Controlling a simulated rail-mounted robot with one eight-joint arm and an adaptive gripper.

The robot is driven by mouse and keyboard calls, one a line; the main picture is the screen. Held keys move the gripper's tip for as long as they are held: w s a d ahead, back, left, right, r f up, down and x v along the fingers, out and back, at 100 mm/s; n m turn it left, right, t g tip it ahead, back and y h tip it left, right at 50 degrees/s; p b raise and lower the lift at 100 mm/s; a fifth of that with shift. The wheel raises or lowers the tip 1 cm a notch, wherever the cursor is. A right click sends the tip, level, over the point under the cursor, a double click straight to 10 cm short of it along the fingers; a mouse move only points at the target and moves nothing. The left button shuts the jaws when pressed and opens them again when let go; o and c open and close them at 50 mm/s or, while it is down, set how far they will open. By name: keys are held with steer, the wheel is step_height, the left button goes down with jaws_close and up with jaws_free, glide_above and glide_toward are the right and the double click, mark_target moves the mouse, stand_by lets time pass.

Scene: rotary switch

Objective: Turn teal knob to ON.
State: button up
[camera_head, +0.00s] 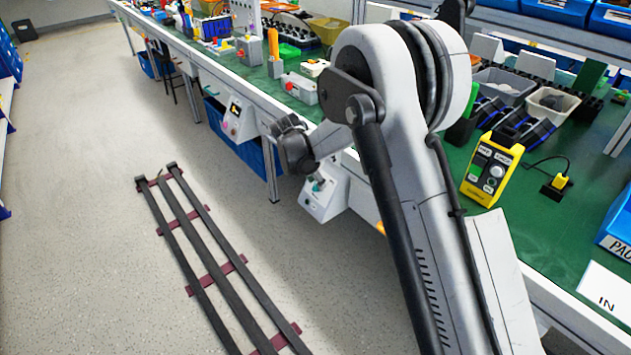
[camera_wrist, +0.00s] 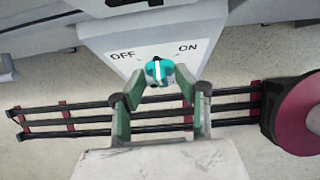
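The teal knob (camera_wrist: 160,72) sits on a white slanted panel (camera_wrist: 150,42), printed OFF at left and ON at right. Its white line stands nearly upright in the wrist view, leaning slightly toward OFF. The knob also shows small in the head view (camera_head: 319,184), on a white box (camera_head: 322,203) at the bench's front edge. My gripper (camera_wrist: 160,90) is open, with its green-padded fingers on either side of the knob's near side. I cannot tell whether either finger touches the knob. In the head view my arm hides much of the area.
A second white control box (camera_head: 236,122) hangs farther along the bench front. The green bench top (camera_head: 480,225) holds a yellow device (camera_head: 492,170) and several bins. Black rails (camera_head: 205,260) lie on the floor, which is otherwise clear in front of the bench.

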jaws_close()
steer(key=shift+s, duration=0.1)
steer(key=m+t+b, duration=0.1)
steer(key=m+t+y, duration=0.1)
steer(key=s+m+t+b, duration=0.1)
steer(key=shift+d+f+m+y+b, duration=0.2)
steer(key=shift+d+m+y+b, duration=0.1)
steer(key=shift+m+y+b, duration=0.1)
steer(key=shift+s+f+m+t+y+b, duration=0.15)
steer(key=shift+m+t+y+b, duration=0.15)
steer(key=shift+m+t+b, duration=0.85)
steer(key=shift+m, duration=0.35)
jaws_free()
